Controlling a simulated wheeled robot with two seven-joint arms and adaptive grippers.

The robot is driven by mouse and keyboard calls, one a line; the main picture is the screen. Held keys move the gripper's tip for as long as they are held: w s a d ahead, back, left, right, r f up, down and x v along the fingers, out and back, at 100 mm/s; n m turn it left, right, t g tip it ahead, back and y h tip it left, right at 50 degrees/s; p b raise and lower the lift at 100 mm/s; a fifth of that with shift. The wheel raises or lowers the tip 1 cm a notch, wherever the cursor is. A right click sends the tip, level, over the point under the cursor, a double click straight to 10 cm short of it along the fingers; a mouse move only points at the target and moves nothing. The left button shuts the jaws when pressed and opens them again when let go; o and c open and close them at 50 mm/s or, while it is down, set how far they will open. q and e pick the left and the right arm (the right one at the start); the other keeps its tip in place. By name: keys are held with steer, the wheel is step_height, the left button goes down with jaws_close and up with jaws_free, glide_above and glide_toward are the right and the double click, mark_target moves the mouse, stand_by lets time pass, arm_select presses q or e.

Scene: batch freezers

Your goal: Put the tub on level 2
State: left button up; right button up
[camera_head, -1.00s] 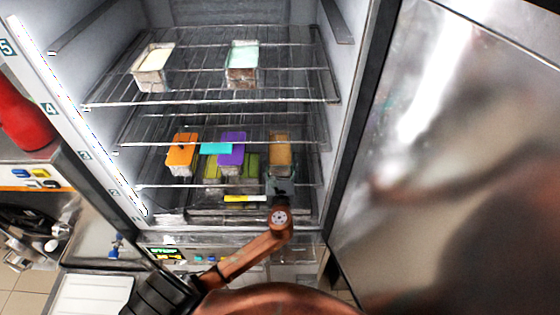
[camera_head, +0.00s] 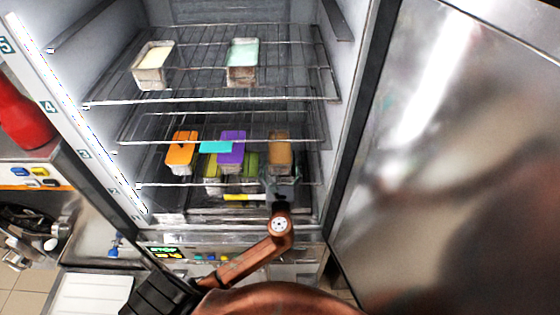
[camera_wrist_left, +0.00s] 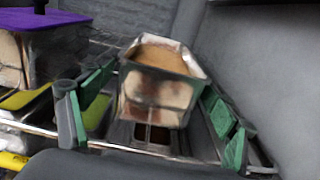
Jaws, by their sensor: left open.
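A clear tub with tan-brown contents (camera_head: 280,150) stands near the front right of a lower wire shelf in the open freezer. In the left wrist view the same tub (camera_wrist_left: 160,92) is upright, between the green-padded fingers of my left gripper (camera_wrist_left: 155,112). The fingers are spread, with a gap on each side of the tub. In the head view my left gripper (camera_head: 282,187) is at the shelf's front, just below the tub, and partly blurred. My right gripper is not in view.
Tubs with orange (camera_head: 181,148) and purple (camera_head: 231,145) lids stand left of it, with a teal lid (camera_head: 215,147) between them. A cream tub (camera_head: 153,64) and a mint tub (camera_head: 243,62) stand on a higher shelf. The freezer door (camera_head: 450,160) is at right.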

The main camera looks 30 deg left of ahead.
arm_select(q)
steer(key=b+v, duration=0.1)
steer(key=v, duration=0.8)
steer(key=shift+s+d, duration=0.2)
steer(key=shift+s, duration=0.05)
